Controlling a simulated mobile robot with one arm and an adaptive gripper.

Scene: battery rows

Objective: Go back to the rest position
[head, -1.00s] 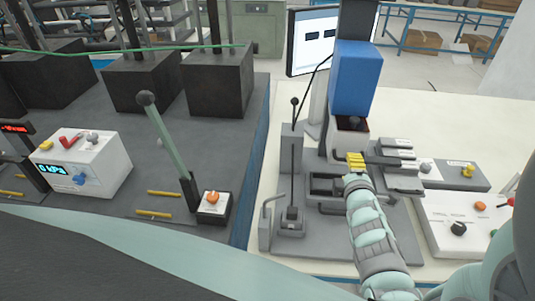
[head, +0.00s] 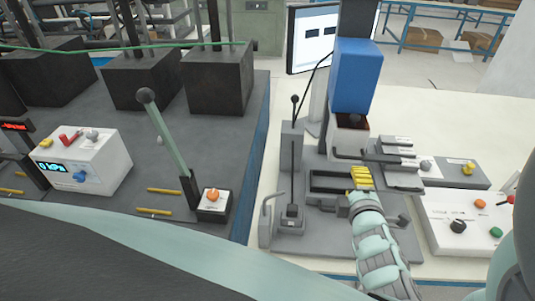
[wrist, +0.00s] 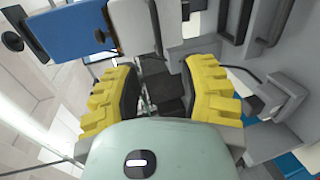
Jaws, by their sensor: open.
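My gripper (head: 361,178) has yellow ribbed fingers and is at the front of the grey machine fixture (head: 385,235) in the head view. In the wrist view my gripper (wrist: 164,92) shows its two fingers wide apart with nothing between them. A dark rectangular tray (head: 335,181) lies just left of and behind the fingers. The blue block (head: 357,75) of the press stands behind them, and a blue part (wrist: 60,25) shows at the upper left of the wrist view. I cannot tell the exact height of the fingers above the fixture.
Labelled grey slabs (head: 396,150) lie close right of my gripper. A thin black lever (head: 293,150) stands to the left. A white control box (head: 470,220) with coloured knobs is at right. A monitor (head: 310,40) stands behind. A dark bench (head: 120,130) with a long green lever (head: 165,135) is farther left.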

